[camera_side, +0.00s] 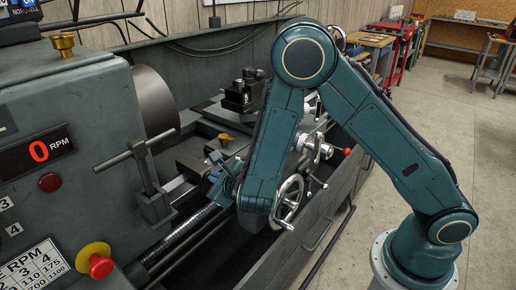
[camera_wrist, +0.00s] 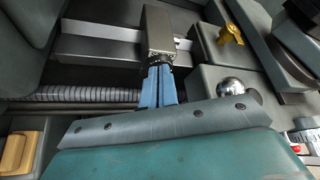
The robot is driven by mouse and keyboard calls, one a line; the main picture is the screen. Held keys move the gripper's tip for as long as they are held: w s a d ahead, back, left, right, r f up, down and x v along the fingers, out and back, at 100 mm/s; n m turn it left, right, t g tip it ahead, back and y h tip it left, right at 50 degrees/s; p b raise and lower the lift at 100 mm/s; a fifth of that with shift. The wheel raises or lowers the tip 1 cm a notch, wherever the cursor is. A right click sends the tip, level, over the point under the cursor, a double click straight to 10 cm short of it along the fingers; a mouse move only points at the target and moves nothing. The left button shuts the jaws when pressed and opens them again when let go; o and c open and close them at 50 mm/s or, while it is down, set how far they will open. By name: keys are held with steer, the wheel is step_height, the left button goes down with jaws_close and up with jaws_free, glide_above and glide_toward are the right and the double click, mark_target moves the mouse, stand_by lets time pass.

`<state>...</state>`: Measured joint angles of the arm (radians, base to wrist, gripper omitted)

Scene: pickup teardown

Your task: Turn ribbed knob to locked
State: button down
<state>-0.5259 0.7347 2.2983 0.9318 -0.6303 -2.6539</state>
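My gripper (camera_side: 219,170) hangs low over the lathe bed in the side view. In the wrist view its two blue fingers (camera_wrist: 160,84) lie close together, with their tips by the near end of a grey metal block (camera_wrist: 160,32). I cannot tell whether they touch it or hold anything. A yellow knob with wings (camera_wrist: 231,34) sits on a grey casting to the right of the fingers, apart from them; it also shows in the side view (camera_side: 224,139). A brass knob (camera_side: 63,44) stands on top of the headstock. I cannot tell which knob is the ribbed one.
The headstock (camera_side: 90,110), with a red zero RPM display (camera_side: 38,152), stands at left. A T-shaped lever (camera_side: 140,155) rises near the fingers. A long screw (camera_wrist: 85,95) runs along the bed. A silver handwheel (camera_side: 288,200) is close to my forearm.

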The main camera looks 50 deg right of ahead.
steer(key=shift+a+r, duration=0.15)
steer(key=shift+r, duration=0.15)
steer(key=s, duration=0.6)
stand_by(0.6)
steer(key=shift+r, duration=0.1)
steer(key=s+d+r+m+g+h, duration=0.1)
steer(key=s+d+r+m+g, duration=0.3)
steer(key=m, duration=0.8)
steer(key=s+d+r+m+g+h, duration=0.1)
steer(key=s+d+r+m, duration=0.35)
steer(key=m, duration=0.65)
steer(key=s+r+m+g+y, duration=0.1)
steer(key=s+r+m+y, duration=0.1)
steer(key=s+r+m, duration=0.3)
steer(key=s+r+m+g+y, duration=0.1)
steer(key=s+r+m+y, duration=0.2)
steer(key=s+m, duration=0.8)
step_height(320, 180, up, 2)
steer(key=shift+a+r+m, duration=0.25)
steer(key=shift+a+m, duration=0.05)
steer(key=shift+a, duration=0.1)
